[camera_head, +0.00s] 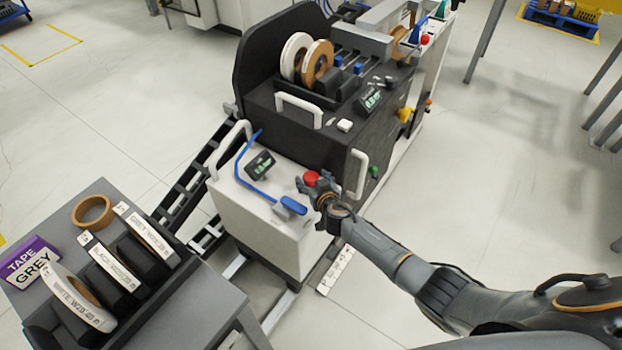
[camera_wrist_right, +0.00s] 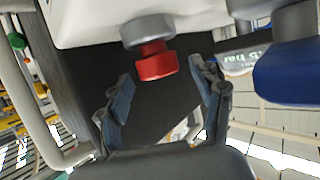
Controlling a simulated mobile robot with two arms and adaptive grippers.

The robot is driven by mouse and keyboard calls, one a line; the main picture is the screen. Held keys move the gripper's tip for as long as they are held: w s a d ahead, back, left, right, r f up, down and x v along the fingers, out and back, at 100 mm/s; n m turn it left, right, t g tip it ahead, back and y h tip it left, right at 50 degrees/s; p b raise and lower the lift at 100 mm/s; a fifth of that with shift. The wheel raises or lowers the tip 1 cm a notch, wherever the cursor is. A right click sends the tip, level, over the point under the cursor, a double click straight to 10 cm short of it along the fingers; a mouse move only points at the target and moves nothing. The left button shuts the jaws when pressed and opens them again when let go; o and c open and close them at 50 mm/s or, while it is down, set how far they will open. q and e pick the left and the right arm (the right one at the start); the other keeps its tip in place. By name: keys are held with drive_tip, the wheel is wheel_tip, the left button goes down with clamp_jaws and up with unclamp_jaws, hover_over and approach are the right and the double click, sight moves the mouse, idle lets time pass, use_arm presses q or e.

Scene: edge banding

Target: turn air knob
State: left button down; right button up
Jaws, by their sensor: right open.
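A red knob (camera_head: 311,177) stands on top of the white machine cabinet (camera_head: 262,228), near its right edge. In the right wrist view the red knob (camera_wrist_right: 156,66) sits on a grey round collar. A blue part (camera_head: 290,205) lies at the front of the cabinet top; it also shows large at the right of the wrist view (camera_wrist_right: 288,75). Which one is the air knob is not labelled. My right gripper (camera_head: 318,190) is open beside the red knob. In the wrist view its fingers (camera_wrist_right: 162,78) stand on either side of the knob, apart from it. My left gripper is out of view.
A small display (camera_head: 260,165) and a curved blue hose (camera_head: 242,170) are on the cabinet top. White handles (camera_head: 357,174) stand close to my right gripper. A rack of tape rolls (camera_head: 125,262) is at the lower left.

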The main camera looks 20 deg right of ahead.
drive_tip(key=shift+x, duration=0.85)
drive_tip(key=shift+w+f+b, duration=0.1)
drive_tip(key=shift+w+b, duration=0.05)
drive_tip(key=shift+b, duration=0.15)
drive_tip(key=c, duration=1.2)
drive_tip(key=shift+o, duration=0.2)
drive_tip(key=shift+n+y, duration=0.3)
drive_tip(key=shift+y, duration=0.1)
